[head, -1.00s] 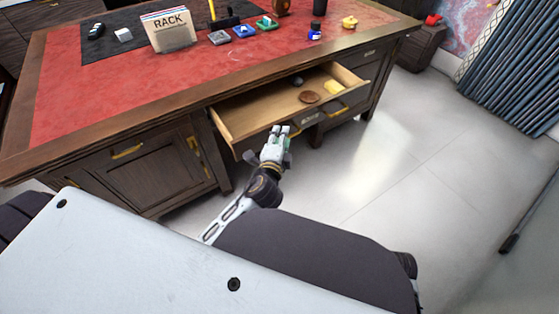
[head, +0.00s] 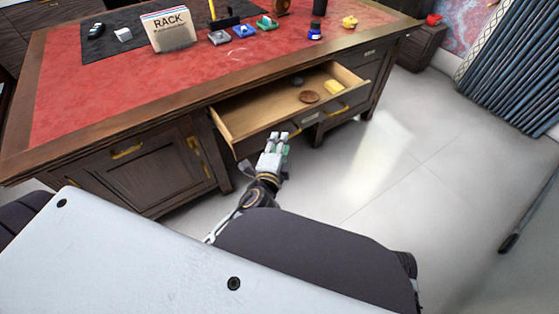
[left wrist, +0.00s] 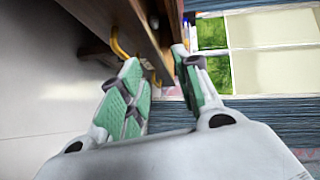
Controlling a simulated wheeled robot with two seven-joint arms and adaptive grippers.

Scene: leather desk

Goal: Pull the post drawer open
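A wooden desk drawer (head: 232,138) stands pulled out, its pale inside showing. Its dark front has a small label (head: 310,116), too small to read, and a brass handle (head: 338,110) toward the right. My left gripper (head: 278,136) is just in front of the drawer front, left of the label. In the left wrist view, its green-padded fingers (left wrist: 156,62) are apart with nothing held between them. The dark drawer front (left wrist: 142,38) lies beyond them, with a brass handle (left wrist: 118,44) near the left finger. My right gripper is out of view.
A brown round object (head: 309,97), a yellow block (head: 333,87) and a dark round object (head: 297,81) lie in the drawer. A cabinet door (head: 130,178) is left of it. The desk top (head: 130,90) holds a rack and small items.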

